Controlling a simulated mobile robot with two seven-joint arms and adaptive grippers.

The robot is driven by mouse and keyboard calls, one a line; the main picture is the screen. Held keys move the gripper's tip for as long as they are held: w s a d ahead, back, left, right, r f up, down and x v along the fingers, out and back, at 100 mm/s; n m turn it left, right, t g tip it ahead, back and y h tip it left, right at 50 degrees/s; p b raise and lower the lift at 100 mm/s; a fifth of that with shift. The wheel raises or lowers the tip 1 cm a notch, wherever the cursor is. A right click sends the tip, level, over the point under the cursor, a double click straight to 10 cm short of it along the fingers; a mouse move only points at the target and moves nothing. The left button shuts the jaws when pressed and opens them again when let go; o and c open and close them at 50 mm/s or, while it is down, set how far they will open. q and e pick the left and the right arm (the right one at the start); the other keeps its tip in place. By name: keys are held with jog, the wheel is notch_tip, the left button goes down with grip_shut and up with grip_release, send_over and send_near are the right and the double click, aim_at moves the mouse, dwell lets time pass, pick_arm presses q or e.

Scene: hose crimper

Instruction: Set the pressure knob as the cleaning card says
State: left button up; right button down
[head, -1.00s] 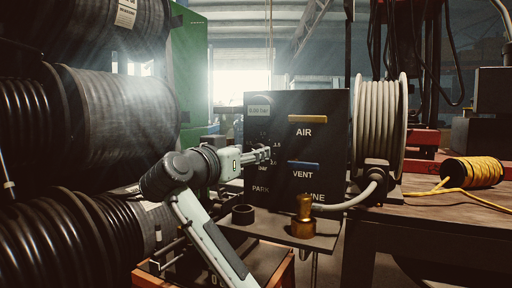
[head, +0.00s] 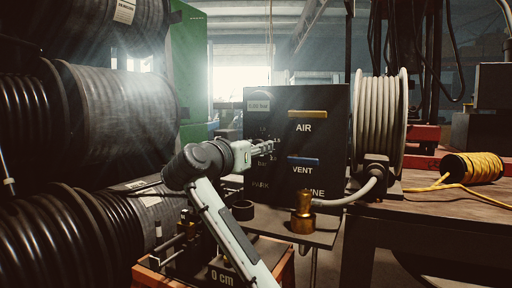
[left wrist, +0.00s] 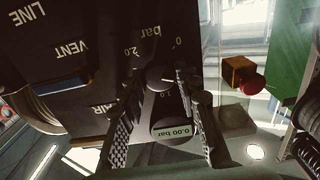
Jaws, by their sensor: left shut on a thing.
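The black control panel (head: 325,135) carries a yellow AIR bar, a blue VENT bar and a pressure display (head: 258,105). In the left wrist view the display (left wrist: 172,131) reads 0.00 bar. In the head view the gripper hides the knob. A white label (head: 124,11) on the upper hose roll is too small to read.
A brass fitting (head: 303,213) and a dark ring (head: 243,210) stand on the shelf below the panel. A pale hose reel (head: 380,125) is right of the panel. Black hose rolls (head: 115,110) fill the left. A yellow cord spool (head: 470,168) lies on the bench.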

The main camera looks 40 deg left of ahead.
pick_arm(q)
jog(key=shift+m, duration=0.4)
jog(key=m+p, duration=0.1)
jog(key=m, duration=0.5)
jog(key=m+p, duration=0.2)
jog(key=m, duration=0.4)
jog(key=m+p, duration=0.1)
jog(key=m, duration=0.6)
jog(key=shift+w+d+f+p, duration=0.1)
jog(key=shift+d+f+p, duration=0.15)
jog(key=shift+p, duration=0.15)
pick_arm(e)
jog(key=s+a+x, duration=0.1)
jog(key=x, duration=0.9)
jog(key=shift+a+f+y, duration=0.3)
jog(key=shift+a+f, duration=0.3)
jog(key=shift+f, duration=0.05)
pick_arm(q)
jog(key=shift+m, duration=0.3)
pick_arm(e)
jog(key=shift+s+f+g, duration=0.1)
jog(key=shift+f+g, duration=0.15)
jog(key=shift+g, duration=0.05)
pick_arm(q)
jog(key=o, duration=1.1)
jog(key=shift+a, duration=0.1)
pick_arm(e)
jog(key=shift+r, duration=0.1)
